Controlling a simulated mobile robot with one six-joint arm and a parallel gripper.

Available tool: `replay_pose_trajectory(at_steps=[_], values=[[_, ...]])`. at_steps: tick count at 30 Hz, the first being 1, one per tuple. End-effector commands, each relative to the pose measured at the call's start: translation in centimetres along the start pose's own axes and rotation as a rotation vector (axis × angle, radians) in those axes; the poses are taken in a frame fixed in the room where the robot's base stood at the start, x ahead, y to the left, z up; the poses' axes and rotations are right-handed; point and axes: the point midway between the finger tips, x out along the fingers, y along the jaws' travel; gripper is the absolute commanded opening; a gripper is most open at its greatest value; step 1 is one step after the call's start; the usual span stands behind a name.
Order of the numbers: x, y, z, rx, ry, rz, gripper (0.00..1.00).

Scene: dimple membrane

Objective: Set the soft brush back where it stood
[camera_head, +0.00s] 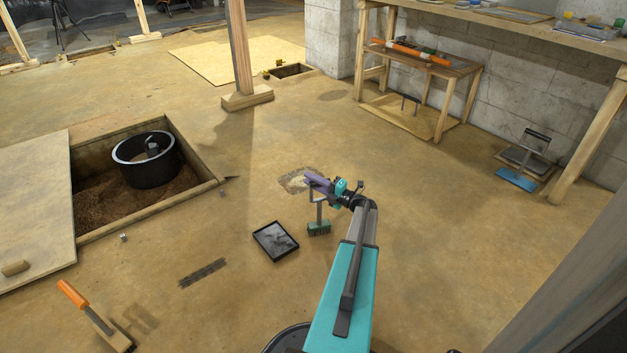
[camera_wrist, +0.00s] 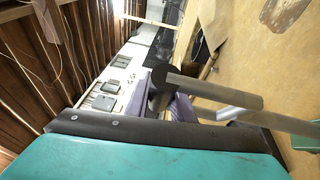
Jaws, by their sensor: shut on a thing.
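My gripper (camera_head: 320,184) has purple fingers and is shut on the grey handle of a brush with a green head (camera_head: 319,228), which I take as the soft brush. The brush hangs upright with its head down, close to the floor. I cannot tell whether the bristles touch it. In the wrist view the purple fingers (camera_wrist: 172,106) close at the handle, whose dark end and grey tube (camera_wrist: 215,90) show, with a bit of green head (camera_wrist: 305,136) at the right edge.
A black tray (camera_head: 275,241) lies just left of the brush. A pale patch (camera_head: 297,180) is on the floor behind. An open pit (camera_head: 110,205) holds a black ring (camera_head: 147,172). An orange-handled tool (camera_head: 92,314) lies lower left.

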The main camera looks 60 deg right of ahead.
Motion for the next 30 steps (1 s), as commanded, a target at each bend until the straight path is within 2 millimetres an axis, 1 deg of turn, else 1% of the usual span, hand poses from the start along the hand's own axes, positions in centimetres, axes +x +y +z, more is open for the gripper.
replay_pose_trajectory(at_steps=[8,30], values=[[-0.01,0.03,0.02,0.0,0.0,0.001,0.0],[-0.11,-0.9,-0.02,0.0,-0.001,0.001,0.0]])
